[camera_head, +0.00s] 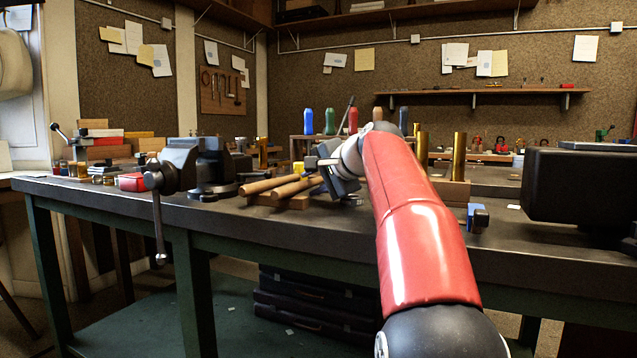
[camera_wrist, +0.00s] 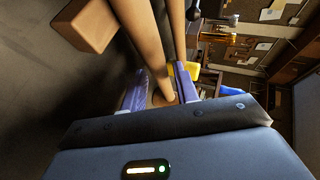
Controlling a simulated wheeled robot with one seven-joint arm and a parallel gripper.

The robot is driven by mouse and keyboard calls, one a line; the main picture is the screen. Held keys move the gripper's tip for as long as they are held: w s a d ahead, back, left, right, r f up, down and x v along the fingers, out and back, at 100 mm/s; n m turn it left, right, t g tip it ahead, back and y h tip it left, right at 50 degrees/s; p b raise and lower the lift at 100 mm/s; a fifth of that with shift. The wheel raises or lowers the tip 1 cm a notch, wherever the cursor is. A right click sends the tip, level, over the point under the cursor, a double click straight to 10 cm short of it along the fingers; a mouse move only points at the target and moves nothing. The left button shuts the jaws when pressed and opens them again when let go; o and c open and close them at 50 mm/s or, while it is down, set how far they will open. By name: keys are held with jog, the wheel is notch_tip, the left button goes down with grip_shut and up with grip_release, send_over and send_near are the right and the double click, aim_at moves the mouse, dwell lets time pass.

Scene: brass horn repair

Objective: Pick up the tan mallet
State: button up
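Two tan wooden handles, a left one (camera_head: 266,185) and a right one (camera_head: 297,187), lie side by side on a wooden support (camera_head: 272,201) on the bench. I cannot tell which belongs to the tan mallet; no mallet head shows clearly. My gripper (camera_head: 326,172) is at the right ends of the handles, partly hidden by my arm. In the wrist view, the fingers of my gripper (camera_wrist: 160,76) stand apart on either side of one handle (camera_wrist: 147,42), whose end lies between them. A gap shows beside the handle. The other handle (camera_wrist: 177,22) is just beyond.
A dark vise (camera_head: 207,165) stands left of the handles, with a red box (camera_head: 131,182) farther left. Brass cylinders (camera_head: 459,157) stand to the right, beside a large black object (camera_head: 580,185). Coloured bottles (camera_head: 330,121) stand behind. The bench front (camera_head: 330,227) is clear.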

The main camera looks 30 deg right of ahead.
jog(key=shift+r, duration=0.1)
grip_shut()
